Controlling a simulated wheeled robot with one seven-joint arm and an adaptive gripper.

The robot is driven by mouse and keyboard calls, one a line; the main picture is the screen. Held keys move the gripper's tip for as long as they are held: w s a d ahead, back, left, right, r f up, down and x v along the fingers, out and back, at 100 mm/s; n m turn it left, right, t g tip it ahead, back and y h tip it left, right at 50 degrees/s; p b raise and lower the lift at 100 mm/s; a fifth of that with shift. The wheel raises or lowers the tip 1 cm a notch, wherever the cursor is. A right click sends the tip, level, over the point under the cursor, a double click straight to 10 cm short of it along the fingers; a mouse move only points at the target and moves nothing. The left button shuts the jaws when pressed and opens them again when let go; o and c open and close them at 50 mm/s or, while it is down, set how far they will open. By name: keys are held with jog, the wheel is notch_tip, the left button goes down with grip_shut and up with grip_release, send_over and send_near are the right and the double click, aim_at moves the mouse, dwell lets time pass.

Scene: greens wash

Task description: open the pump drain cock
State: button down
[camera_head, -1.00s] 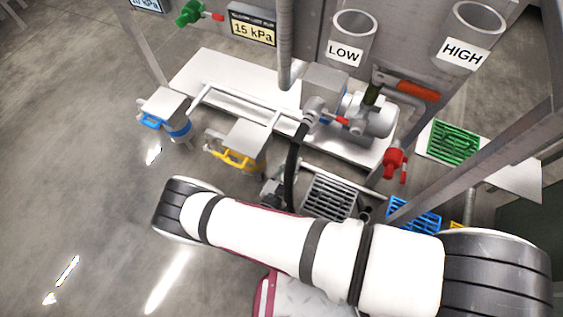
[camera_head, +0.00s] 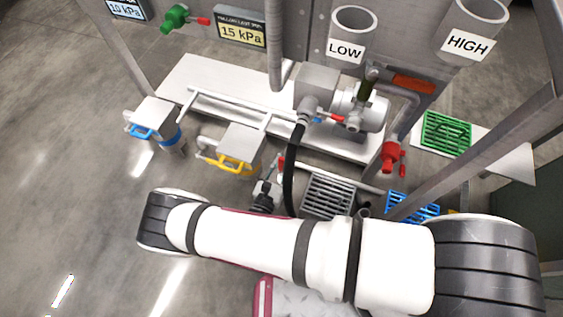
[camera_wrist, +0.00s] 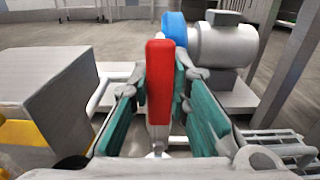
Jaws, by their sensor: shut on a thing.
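A red lever handle (camera_wrist: 159,82) stands upright between my fingers in the wrist view. I take it for the pump drain cock; its lower part narrows to a grey stem, and the valve body is mostly hidden. My gripper (camera_wrist: 160,100) has its green-padded fingers closed on both sides of the lever. In the head view my gripper (camera_head: 263,195) is small and dark, just below a bit of red (camera_head: 281,165) at the end of a white pipe. The pump motor (camera_wrist: 225,46) with a blue part (camera_wrist: 175,29) stands behind the lever.
A grey box with a yellow handle (camera_head: 235,165) is close to the left of my gripper. A grey grate (camera_head: 327,195) and a black hose (camera_head: 290,170) are to its right. The white plinth (camera_head: 215,75) lies behind. The floor at left is open.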

jog(key=c, duration=1.5)
grip_release()
jog(key=v, duration=1.2)
jog(key=shift+a, duration=0.1)
